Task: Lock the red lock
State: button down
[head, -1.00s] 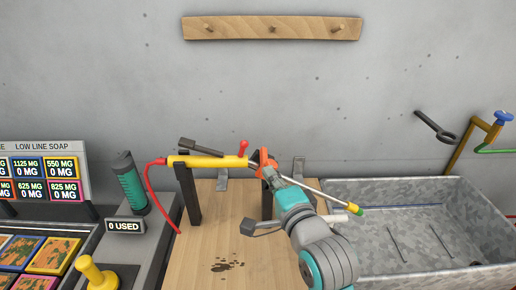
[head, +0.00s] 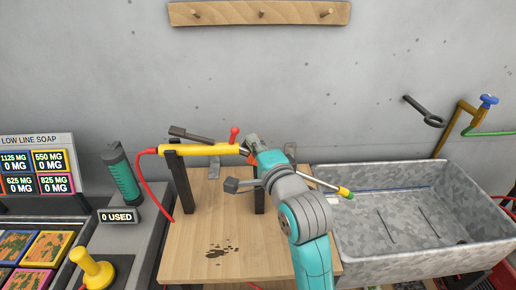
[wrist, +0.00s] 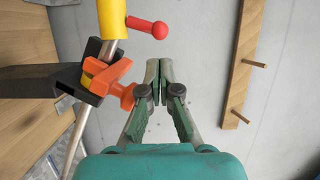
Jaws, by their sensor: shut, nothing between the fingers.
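A yellow spray wand (head: 200,150) lies level across two dark posts on a wooden bench. A short red lever with a round knob (head: 234,133) sticks up from its right end; it also shows in the wrist view (wrist: 150,28). An orange clamp-like part (wrist: 110,80) sits around the metal tube below the yellow body, in a black bracket. My gripper (wrist: 158,70) is shut and empty beside the orange part. Its tips are near the red knob but apart from it. In the head view my gripper (head: 250,143) hides most of the orange part.
A grey metal sink (head: 480,220) stands right. A soap display (head: 35,165) and yellow knob (head: 92,268) stand left. A peg rail (head: 258,13) hangs on the wall.

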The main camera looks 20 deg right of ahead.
aim_at(233, 130)
jog(key=shift+w, duration=2.8)
jog(key=shift+a+r+n, duration=0.2)
jog(key=shift+a+n, duration=0.1)
jog(key=shift+n, duration=0.2)
jog(key=n, duration=0.1)
jog(key=a+r+n+g, duration=0.1)
jog(key=shift+w+a+n, duration=0.1)
jog(key=shift+w+n, duration=0.15)
jog(key=shift+n, duration=0.05)
jog(key=n, duration=0.1)
jog(key=a+n+g+h, duration=0.1)
jog(key=shift+w+a+r+n, duration=0.1)
jog(key=shift+w+a+n, duration=0.1)
jog(key=shift+n, duration=0.2)
jog(key=shift+s, duration=0.1)
